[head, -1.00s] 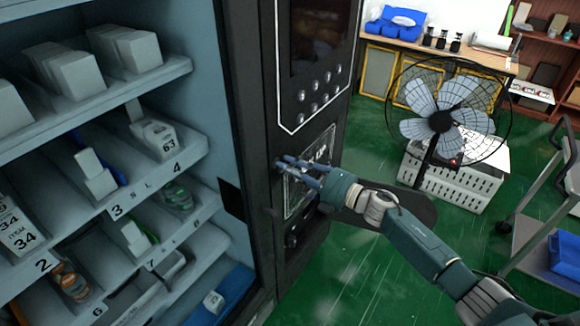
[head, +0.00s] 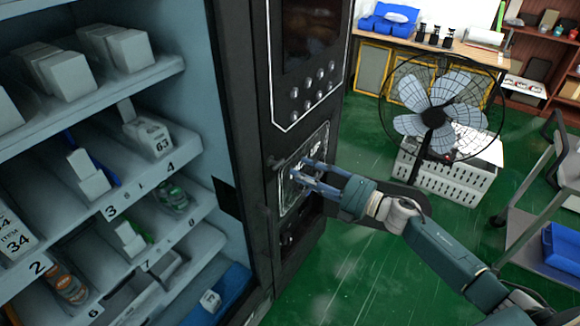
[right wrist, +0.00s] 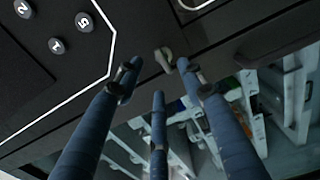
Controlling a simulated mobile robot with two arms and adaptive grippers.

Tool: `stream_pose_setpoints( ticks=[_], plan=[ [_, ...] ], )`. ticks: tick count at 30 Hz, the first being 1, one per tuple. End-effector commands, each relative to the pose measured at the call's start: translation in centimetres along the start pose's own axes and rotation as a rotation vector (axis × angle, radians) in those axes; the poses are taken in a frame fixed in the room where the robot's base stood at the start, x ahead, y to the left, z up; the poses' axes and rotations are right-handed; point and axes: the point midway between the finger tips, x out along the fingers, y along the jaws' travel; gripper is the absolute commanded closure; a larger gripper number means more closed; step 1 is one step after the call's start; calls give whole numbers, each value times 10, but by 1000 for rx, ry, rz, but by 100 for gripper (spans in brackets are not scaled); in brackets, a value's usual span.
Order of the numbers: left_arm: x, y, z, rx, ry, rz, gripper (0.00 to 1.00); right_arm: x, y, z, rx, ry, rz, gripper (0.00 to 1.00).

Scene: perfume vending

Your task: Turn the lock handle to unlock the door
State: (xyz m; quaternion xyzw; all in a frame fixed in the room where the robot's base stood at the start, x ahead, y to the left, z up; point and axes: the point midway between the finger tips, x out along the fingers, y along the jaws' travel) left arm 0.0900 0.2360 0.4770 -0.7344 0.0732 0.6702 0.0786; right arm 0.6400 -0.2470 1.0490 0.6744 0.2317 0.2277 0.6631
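The lock handle shows in the right wrist view as a small grey lever (right wrist: 165,60) on the dark door front. It lies just beyond the spread fingertips, in the gap between them, with no clear contact. In the head view a small dark knob (head: 271,161) at the left of the control panel appears to be the same handle. My right gripper (head: 300,172) has blue fingers spread apart and empty, in front of the clear plate (head: 303,160). It also shows in the right wrist view (right wrist: 160,80). My left gripper is not in view.
The vending machine's lit shelves (head: 105,205) with boxes and bottles lie at left. Numbered buttons (head: 315,90) sit above the plate. A cart (head: 540,215) is further right. Green floor is open between.

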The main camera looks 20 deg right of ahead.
Motion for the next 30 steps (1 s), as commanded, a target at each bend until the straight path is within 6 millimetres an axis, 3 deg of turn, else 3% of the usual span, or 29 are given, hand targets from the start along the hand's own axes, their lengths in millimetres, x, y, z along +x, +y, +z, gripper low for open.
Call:
stream_pose_setpoints(
  ticks=[3,9,26,30],
  plan=[
    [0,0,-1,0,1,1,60,-25,-2,0,0,0,-3,61],
    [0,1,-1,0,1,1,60,-48,0,0,1,1,0,61],
    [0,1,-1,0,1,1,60,-52,0,0,1,1,1,61],
    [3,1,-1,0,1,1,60,-55,-18,6,46,-36,-10,61]
  ],
)
